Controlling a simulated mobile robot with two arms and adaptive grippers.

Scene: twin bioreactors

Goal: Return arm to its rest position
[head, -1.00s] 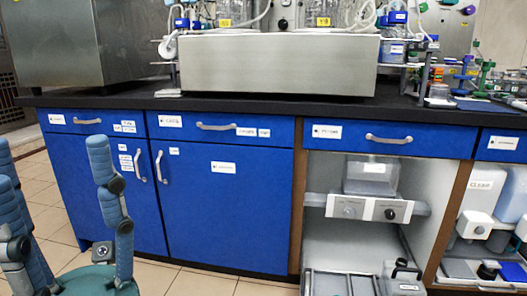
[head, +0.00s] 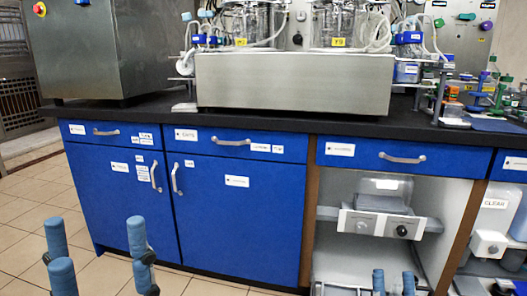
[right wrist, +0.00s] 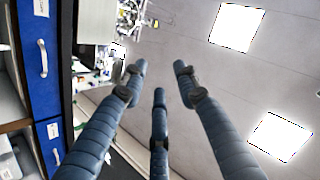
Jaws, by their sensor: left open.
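My left gripper (head: 97,228) is at the bottom left of the head view, in front of the blue cabinet and over the tiled floor. Its blue padded fingers point up, spread apart, with nothing between them. The rest of that arm is below the frame. Only the fingertips of my right gripper (head: 393,282) show at the bottom edge, in front of the open shelf bay. In the right wrist view my right gripper (right wrist: 159,70) has its three blue fingers apart and empty, pointing towards the wall and ceiling lights.
The black bench top (head: 290,124) spans the view above the blue cabinet (head: 235,215). The steel bioreactor base (head: 293,85) stands on it, with glass vessels and tubing behind. A steel box (head: 110,50) is at left. The floor (head: 30,225) at left is clear.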

